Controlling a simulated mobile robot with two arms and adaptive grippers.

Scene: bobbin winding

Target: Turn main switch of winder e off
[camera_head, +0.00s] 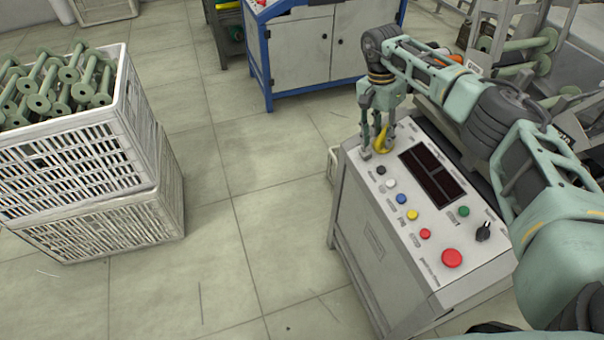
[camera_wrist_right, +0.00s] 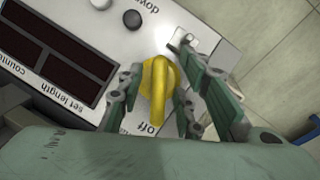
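The winder's main switch is a yellow rotary knob (camera_head: 382,138) at the far end of the sloped control panel (camera_head: 400,215). In the right wrist view the yellow knob (camera_wrist_right: 157,88) has its raised handle along the picture's vertical, with its lower end by the printed word "off". My right gripper (camera_head: 375,138) is down at the panel over the knob. Its fingers (camera_wrist_right: 165,85) stand spread on both sides of the knob; whether they touch it is unclear. My left gripper is not in view.
The panel also has dark displays (camera_head: 432,176), several coloured buttons, a black selector (camera_head: 484,231) and a red stop button (camera_head: 452,258). White crates (camera_head: 95,160) with green bobbins stand at left. A blue-framed cabinet (camera_head: 302,50) is behind. Floor between is clear.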

